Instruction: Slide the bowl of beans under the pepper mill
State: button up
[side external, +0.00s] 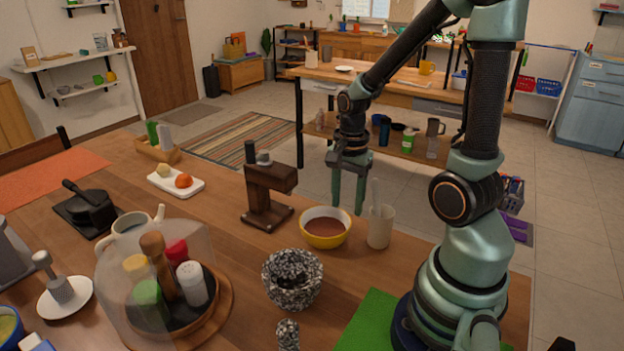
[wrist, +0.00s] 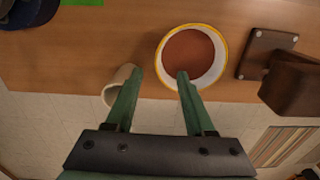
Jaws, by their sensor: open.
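The yellow bowl (side external: 326,238), white inside and filled with reddish-brown beans, stands upright near the table's far edge. It also shows in the wrist view (wrist: 192,57). The likely pepper mill (side external: 265,180) is a dark wooden C-shaped stand with a black-and-grey top, left of the bowl and apart from it. Its base and overhanging arm show at the right of the wrist view (wrist: 290,82). My gripper (side external: 347,207) is open and empty, pointing down by the bowl's far right side. In the wrist view (wrist: 160,73) one fingertip overlaps the bowl's near rim; contact cannot be told.
A pale cup (side external: 380,227) with a utensil stands close right of the bowl. A speckled mortar (side external: 292,279) is in front. A glass cloche (side external: 160,275) covers several spice containers. A white tray (side external: 176,184) lies left of the mill. Bare wood separates the bowl and mill.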

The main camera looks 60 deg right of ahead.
aim_at(345, 229)
notch_tip(345, 229, down, 7)
jog(key=shift+f, duration=0.15)
dwell(0.4)
grip_shut()
dwell(1.3)
